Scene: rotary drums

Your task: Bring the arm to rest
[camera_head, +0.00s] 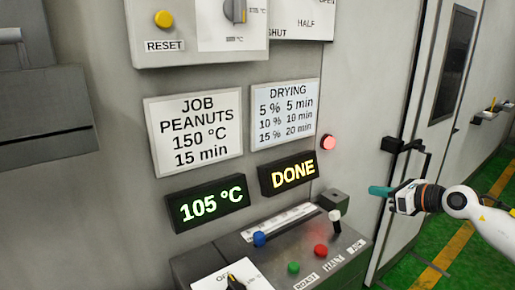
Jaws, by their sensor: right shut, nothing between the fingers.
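My right gripper (381,191) comes in from the right edge on its white arm, with teal fingers pointing left. It is shut and empty. In this view it shows just right of the control console (335,265) and in front of the grey door frame; I cannot tell whether it is apart from the frame in depth. My left gripper is not in view.
The console carries blue, green and red knobs and a white-tipped lever (335,216). Above it are a 105 °C display (208,204) and a DONE display (290,173). A dark door latch (400,145) is close above the gripper. Green floor (480,250) lies at right.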

